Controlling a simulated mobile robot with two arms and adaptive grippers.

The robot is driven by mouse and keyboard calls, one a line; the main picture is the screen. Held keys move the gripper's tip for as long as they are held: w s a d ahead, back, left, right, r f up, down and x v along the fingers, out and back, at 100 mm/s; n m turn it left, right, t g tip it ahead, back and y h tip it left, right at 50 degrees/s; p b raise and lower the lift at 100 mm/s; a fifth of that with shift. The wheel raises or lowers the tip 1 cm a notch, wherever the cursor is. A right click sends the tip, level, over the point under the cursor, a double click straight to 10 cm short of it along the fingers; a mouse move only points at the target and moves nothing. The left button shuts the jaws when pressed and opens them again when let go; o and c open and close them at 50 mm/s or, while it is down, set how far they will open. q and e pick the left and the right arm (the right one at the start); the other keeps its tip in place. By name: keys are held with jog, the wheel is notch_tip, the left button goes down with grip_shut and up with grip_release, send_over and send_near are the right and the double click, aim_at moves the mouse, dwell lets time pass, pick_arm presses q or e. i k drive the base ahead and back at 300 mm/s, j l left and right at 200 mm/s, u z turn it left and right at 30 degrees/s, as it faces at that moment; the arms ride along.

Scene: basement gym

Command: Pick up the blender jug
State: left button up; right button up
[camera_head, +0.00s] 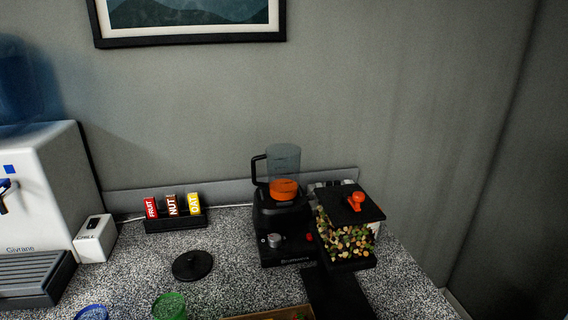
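The blender jug (284,163) is a clear, bluish container with orange contents at its bottom and a black handle on its left side. It stands upright on the black blender base (285,235), which has a silver knob and a red button, near the back wall. A round black lid (192,265) with a knob lies on the counter, left of and in front of the base. Neither of my grippers shows in the head view.
A clear box of colourful pieces (346,240) with a black top stands close against the base's right side. A rack of bars (176,217) and a white water dispenser (32,190) stand left. Blue and green cups (169,306) are at the front edge.

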aim_at(283, 161)
jog(key=u, duration=1.35)
jog(key=z, duration=1.3)
jog(key=l+u, duration=0.4)
jog(key=l, duration=0.6)
